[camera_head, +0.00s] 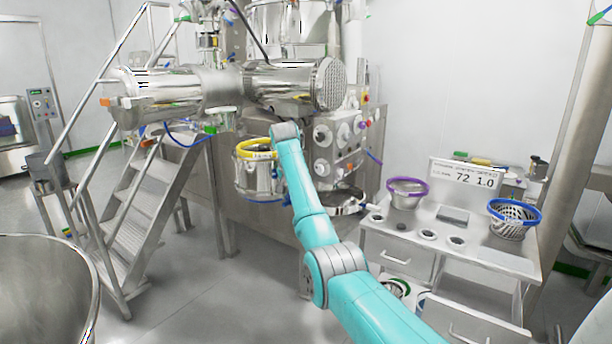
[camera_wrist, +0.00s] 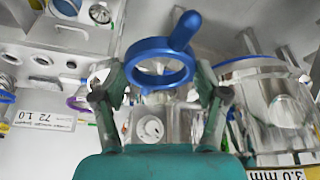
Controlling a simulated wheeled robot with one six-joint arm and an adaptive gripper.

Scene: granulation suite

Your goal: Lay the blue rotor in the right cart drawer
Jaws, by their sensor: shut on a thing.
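In the wrist view my gripper (camera_wrist: 163,88) is shut on the blue rotor (camera_wrist: 158,48), a blue ring with a stubby arm sticking up to the right. Both fingers flank the ring, and it is held in the air. In the head view my arm hides the gripper and rotor, near the machine front. The cart (camera_head: 473,250) stands at the right. Its right drawer (camera_head: 470,325) shows low in the picture and looks pulled out; its inside is mostly hidden. The left drawer (camera_head: 405,262) looks shut.
A purple-rimmed basket (camera_head: 407,194) and a blue-rimmed basket (camera_head: 514,222) stand on the cart top near a sign (camera_head: 464,178). A yellow-ringed steel vessel (camera_head: 256,180) is just left of my arm. Metal stairs (camera_head: 140,200) stand left. Open floor lies in front.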

